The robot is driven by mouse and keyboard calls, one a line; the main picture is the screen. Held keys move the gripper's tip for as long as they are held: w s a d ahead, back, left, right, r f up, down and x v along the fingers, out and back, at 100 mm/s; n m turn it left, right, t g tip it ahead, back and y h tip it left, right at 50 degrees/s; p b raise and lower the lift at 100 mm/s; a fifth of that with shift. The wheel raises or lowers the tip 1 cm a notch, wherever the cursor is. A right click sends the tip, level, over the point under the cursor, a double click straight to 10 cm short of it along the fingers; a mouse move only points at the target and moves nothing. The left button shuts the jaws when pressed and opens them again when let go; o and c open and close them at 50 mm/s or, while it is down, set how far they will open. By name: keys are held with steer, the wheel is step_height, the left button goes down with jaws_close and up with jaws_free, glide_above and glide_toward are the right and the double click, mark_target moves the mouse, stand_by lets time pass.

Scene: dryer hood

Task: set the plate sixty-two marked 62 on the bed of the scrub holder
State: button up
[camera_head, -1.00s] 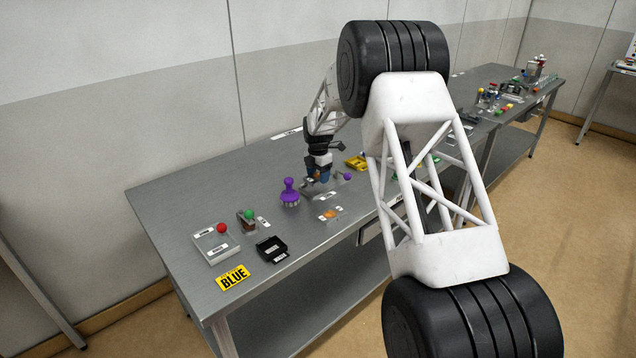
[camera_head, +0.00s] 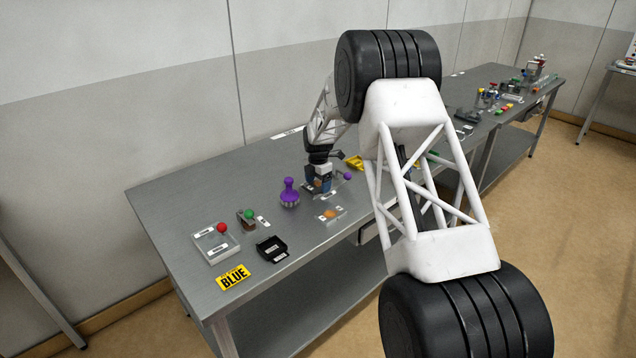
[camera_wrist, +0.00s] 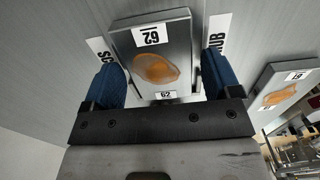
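In the wrist view, the plate sixty-two (camera_wrist: 155,60) is a grey metal plate with an orange stain and two white 62 labels. My gripper (camera_wrist: 165,82) has its blue fingers close against the plate's two sides, shut on it. A white SCRUB label (camera_wrist: 219,35) shows on both sides behind the plate, its middle covered. The bed of the scrub holder is hidden under the plate, and I cannot tell whether the plate touches it. In the head view, my gripper (camera_head: 318,184) points down low over the table, and the plate there is mostly hidden.
Another stained plate (camera_wrist: 280,92), marked 61, lies to the right; it shows in the head view (camera_head: 331,214). A purple knobbed brush (camera_head: 289,193) stands just left of my gripper.

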mark_target(319, 184)
steer(key=shift+o, duration=0.3)
steer(key=shift+r, duration=0.15)
step_height(319, 184, up, 12)
stand_by(0.7)
stand_by(0.5)
steer(key=shift+s+r, duration=0.1)
steer(key=s+d+r+m, duration=0.5)
steer(key=s+d+r, duration=0.15)
steer(key=s, duration=0.45)
steer(key=s+d+r+m+t, duration=0.1)
steer(key=s+d+r+m, duration=0.35)
steer(key=s+r, duration=0.4)
steer(key=s+d+r+m, duration=0.4)
steer(key=s+d+r, duration=0.2)
steer(key=s, duration=0.7)
steer(key=s+d+f+m, duration=0.1)
steer(key=s+m, duration=0.3)
steer(key=s, duration=0.7)
steer(key=s+d+f+m+t, duration=0.1)
steer(key=s+d+m, duration=0.3)
steer(key=s, duration=0.8)
steer(key=s+d+f+m, duration=0.2)
steer(key=s+m, duration=0.3)
steer(key=s, duration=0.7)
steer(key=shift+d+f+m+t, duration=0.3)
steer(key=shift+d+f+m, duration=0.05)
steer(key=shift+d+f, duration=0.1)
